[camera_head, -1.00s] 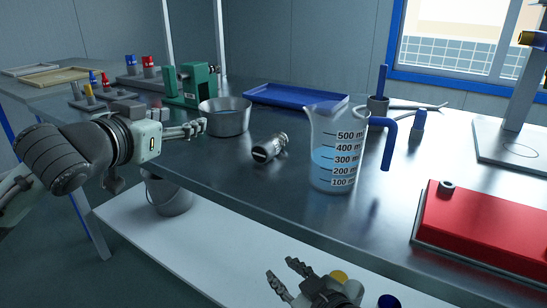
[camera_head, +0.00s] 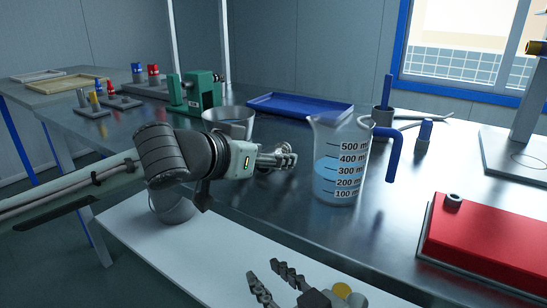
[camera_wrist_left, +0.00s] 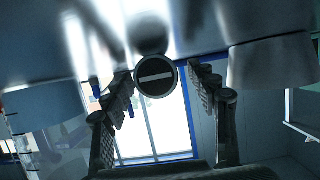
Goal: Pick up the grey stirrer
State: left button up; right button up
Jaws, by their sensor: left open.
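The grey stirrer appears to be the short metal cylinder on the bench. In the left wrist view its round dark end (camera_wrist_left: 155,77) with a pale bar faces me, between the two fingers. In the head view it is mostly hidden behind my left gripper (camera_head: 290,157). The left gripper is open, with its fingers on either side of the cylinder in the wrist view; I cannot tell whether they touch it. My right gripper (camera_head: 263,268) is open and empty, low at the bottom of the head view, in front of the bench.
A measuring beaker (camera_head: 340,185) with blue liquid stands just right of the left gripper. A metal pot (camera_head: 228,114) is behind the left wrist. A blue tray (camera_head: 300,106) lies farther back, and a red box (camera_head: 485,235) sits at right. Bench between beaker and red box is clear.

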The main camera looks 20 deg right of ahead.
pick_arm(q)
jog(key=c, duration=1.3)
